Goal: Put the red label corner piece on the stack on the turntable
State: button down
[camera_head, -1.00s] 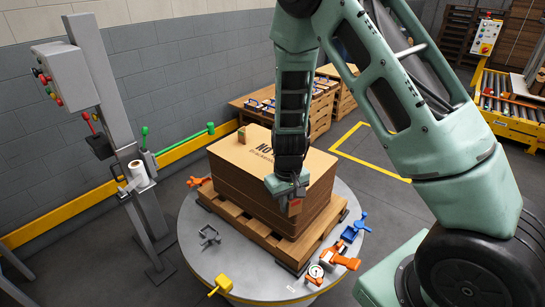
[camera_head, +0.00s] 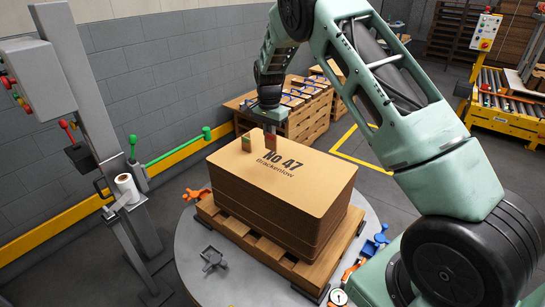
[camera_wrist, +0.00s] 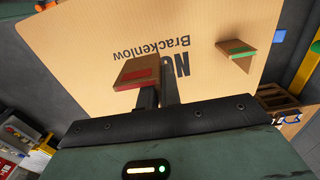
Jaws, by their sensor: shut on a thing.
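The stack (camera_head: 300,190) of brown sheets, its top printed "No 47 Brackenlow", sits on a wooden pallet (camera_head: 243,232) on the grey turntable (camera_head: 190,250). My gripper (camera_head: 270,130) is over the back part of the stack in the head view. It is shut on the red label corner piece (camera_head: 271,146), a brown angle piece whose red label shows in the wrist view (camera_wrist: 138,76). I cannot tell whether the piece touches the top sheet. A green label corner piece (camera_head: 246,143) stands on the stack to its left, and it shows at the right in the wrist view (camera_wrist: 238,50).
Orange (camera_head: 196,194), grey (camera_head: 213,258) and blue (camera_head: 376,243) clamps lie around the turntable's edge. A post with a control box (camera_head: 52,60) and a green lever (camera_head: 175,146) stands at left. Wooden crates (camera_head: 300,118) stand behind.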

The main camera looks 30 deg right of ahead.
jog(key=shift+f+p, duration=0.5)
jog(key=shift+f, duration=3.5)
jog(key=shift+f, duration=0.1)
jog(key=c, duration=1.6)
grip_release()
